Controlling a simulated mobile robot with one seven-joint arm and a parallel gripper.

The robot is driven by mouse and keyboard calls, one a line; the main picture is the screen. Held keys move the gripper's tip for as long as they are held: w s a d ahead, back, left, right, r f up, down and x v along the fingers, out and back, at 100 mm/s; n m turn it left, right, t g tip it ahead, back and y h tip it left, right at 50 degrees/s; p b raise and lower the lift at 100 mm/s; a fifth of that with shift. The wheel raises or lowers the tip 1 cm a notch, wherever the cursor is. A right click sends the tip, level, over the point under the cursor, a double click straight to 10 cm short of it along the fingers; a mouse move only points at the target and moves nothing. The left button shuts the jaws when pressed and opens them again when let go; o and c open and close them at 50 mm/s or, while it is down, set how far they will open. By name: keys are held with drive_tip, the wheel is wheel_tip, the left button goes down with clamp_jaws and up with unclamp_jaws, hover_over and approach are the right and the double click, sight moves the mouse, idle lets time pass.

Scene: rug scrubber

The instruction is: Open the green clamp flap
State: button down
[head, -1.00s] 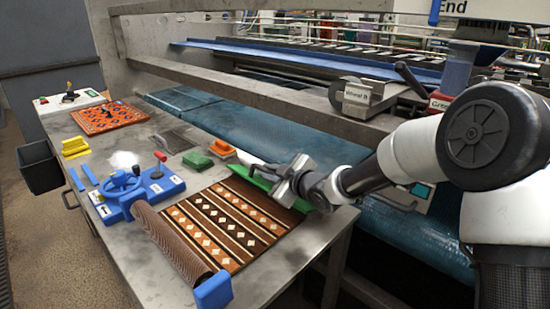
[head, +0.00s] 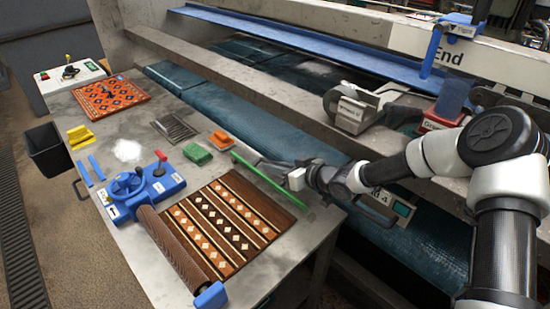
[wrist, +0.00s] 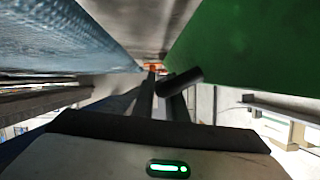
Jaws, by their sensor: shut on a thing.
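The green clamp flap (head: 268,181) shows in the head view as a narrow green strip, seen nearly edge-on, along the far right edge of the brown patterned rug (head: 237,222). My gripper (head: 270,167) reaches it from the right, at the flap's far side. In the wrist view the flap is a broad green face (wrist: 255,55) at the upper right. My fingers (wrist: 160,88) point along it, with a short dark cylinder (wrist: 180,82) between them.
The metal table (head: 135,180) carries a blue roller device (head: 150,190), a green block (head: 197,154), an orange-framed block (head: 221,140) and an orange rug (head: 108,97). A teal roller bed (head: 310,160) and a grey rail lie behind, close to my arm.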

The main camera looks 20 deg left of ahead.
drive_tip(key=shift+w+d, duration=0.15)
drive_tip(key=shift+w, duration=0.05)
idle(0.4)
drive_tip(key=c, duration=2)
unclamp_jaws()
drive_tip(key=shift+f, duration=0.1)
drive_tip(key=shift+c, duration=0.2)
wheel_tip(320, 180, up, 10)
drive_tip(key=shift+r+p, duration=0.1)
drive_tip(key=shift+p, duration=0.65)
